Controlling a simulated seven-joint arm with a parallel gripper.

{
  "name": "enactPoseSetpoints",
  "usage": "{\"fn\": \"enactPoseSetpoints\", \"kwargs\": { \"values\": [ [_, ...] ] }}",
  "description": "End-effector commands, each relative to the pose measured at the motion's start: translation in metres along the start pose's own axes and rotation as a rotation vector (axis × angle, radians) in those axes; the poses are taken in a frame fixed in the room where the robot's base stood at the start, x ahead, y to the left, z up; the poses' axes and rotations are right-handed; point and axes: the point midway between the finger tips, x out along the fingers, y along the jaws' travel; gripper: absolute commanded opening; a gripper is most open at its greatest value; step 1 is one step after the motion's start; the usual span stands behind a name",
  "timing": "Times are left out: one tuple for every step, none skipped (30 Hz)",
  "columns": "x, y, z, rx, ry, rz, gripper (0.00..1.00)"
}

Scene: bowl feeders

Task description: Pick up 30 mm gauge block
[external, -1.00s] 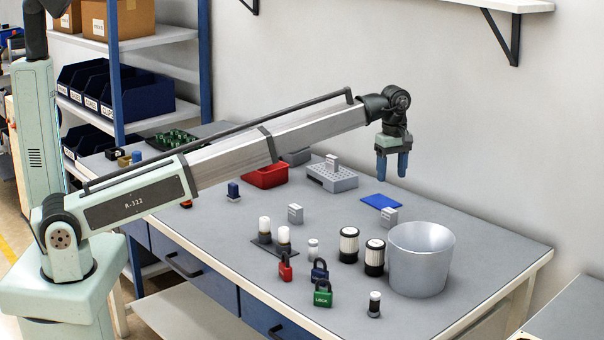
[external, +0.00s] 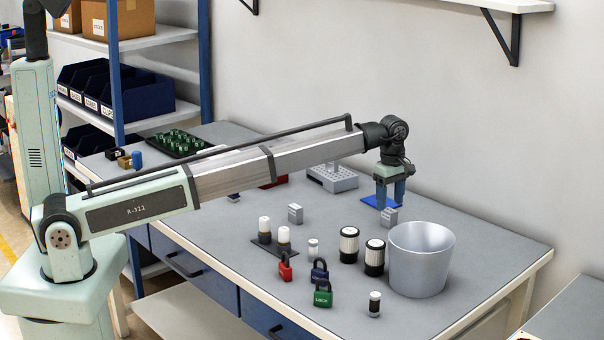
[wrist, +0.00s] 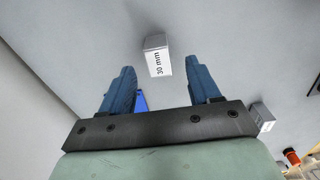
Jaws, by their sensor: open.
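The 30 mm gauge block (wrist: 158,55) is a small grey-white block with its "30 mm" label facing the camera in the wrist view. It appears beyond the gap between my blue fingers, apart from both. In the external view, a small grey block (external: 390,217) standing just below my fingertips appears to be this one; its label is unreadable there. My gripper (external: 389,203) is open and empty, pointing down close above or behind the block. The open fingers also show in the wrist view (wrist: 160,75). The exact gap to the block is unclear.
A blue pad (external: 370,202) lies behind the fingers. A grey bucket (external: 422,262) and two ribbed cylinders (external: 349,245) stand in front. Another grey block (external: 295,214) is to the left. Padlocks (external: 322,294) lie nearer the front. The table is clear toward its right end.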

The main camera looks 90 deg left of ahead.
Motion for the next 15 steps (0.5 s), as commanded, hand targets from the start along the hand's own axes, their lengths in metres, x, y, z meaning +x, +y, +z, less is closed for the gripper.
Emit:
{"fn": "enactPoseSetpoints", "kwargs": {
  "values": [
    [0.002,0.0,0.0,0.0,0.0,0.0,0.62],
    [0.003,0.0,0.0,0.0,0.0,0.0,0.62],
    [0.005,0.0,-0.001,0.0,0.0,0.0,0.62],
    [0.006,0.0,-0.001,0.0,0.0,-0.001,0.62],
    [0.009,0.0,-0.001,0.0,0.0,-0.001,0.62],
    [0.012,0.001,-0.002,0.0,0.0,-0.001,0.62],
    [0.015,0.001,-0.002,0.0,0.0,-0.001,0.62],
    [0.018,0.001,-0.003,0.0,0.0,-0.001,0.62],
    [0.024,0.001,-0.003,0.0,0.0,-0.001,0.62],
    [0.028,0.002,-0.004,0.0,0.0,-0.001,0.62],
    [0.032,0.002,-0.004,0.0,0.0,-0.001,0.62],
    [0.038,0.002,-0.004,0.0,0.0,-0.002,0.62],
    [0.042,0.002,-0.004,0.0,0.001,-0.002,0.62],
    [0.045,0.002,-0.004,0.0,0.0,-0.002,0.62],
    [0.049,0.002,-0.004,0.0,0.0,-0.001,0.62]
  ]
}}
